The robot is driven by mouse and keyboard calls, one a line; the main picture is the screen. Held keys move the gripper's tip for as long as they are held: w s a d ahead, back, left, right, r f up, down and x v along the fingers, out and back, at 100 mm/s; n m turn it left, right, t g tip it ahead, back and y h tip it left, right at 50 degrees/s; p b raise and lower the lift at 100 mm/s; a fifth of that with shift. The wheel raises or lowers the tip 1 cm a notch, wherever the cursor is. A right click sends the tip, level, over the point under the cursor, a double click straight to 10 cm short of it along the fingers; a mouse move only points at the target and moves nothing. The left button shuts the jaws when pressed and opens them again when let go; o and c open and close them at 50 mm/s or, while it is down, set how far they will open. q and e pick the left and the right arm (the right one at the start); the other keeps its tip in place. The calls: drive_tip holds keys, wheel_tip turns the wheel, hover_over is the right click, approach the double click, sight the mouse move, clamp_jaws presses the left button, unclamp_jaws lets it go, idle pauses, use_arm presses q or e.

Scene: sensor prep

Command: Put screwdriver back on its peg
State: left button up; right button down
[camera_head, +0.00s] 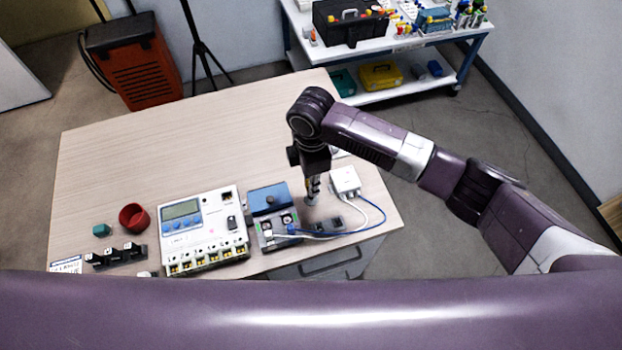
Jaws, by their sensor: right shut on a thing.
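My right gripper (312,192) points down over the right part of the table, between the blue-topped device and the white box. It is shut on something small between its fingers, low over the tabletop. The held thing is mostly hidden by the fingers, so I cannot make out whether it is the screwdriver. No other screwdriver is clearly visible, and I cannot identify its peg. My left gripper is not in view.
The table's back half is clear.

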drive_tip(key=shift+f, duration=0.3)
idle(0.8)
drive_tip(key=shift+p, duration=0.4)
drive_tip(key=shift+f+p, duration=0.4)
drive_tip(key=shift+f, duration=0.05)
idle(1.8)
drive_tip(key=c, duration=1.7)
unclamp_jaws()
drive_tip(key=shift+o, duration=0.8)
wheel_tip(320, 180, up, 5)
drive_tip(key=p, duration=0.5)
drive_tip(key=shift+r+p, duration=0.5)
drive_tip(key=shift+r, duration=0.5)
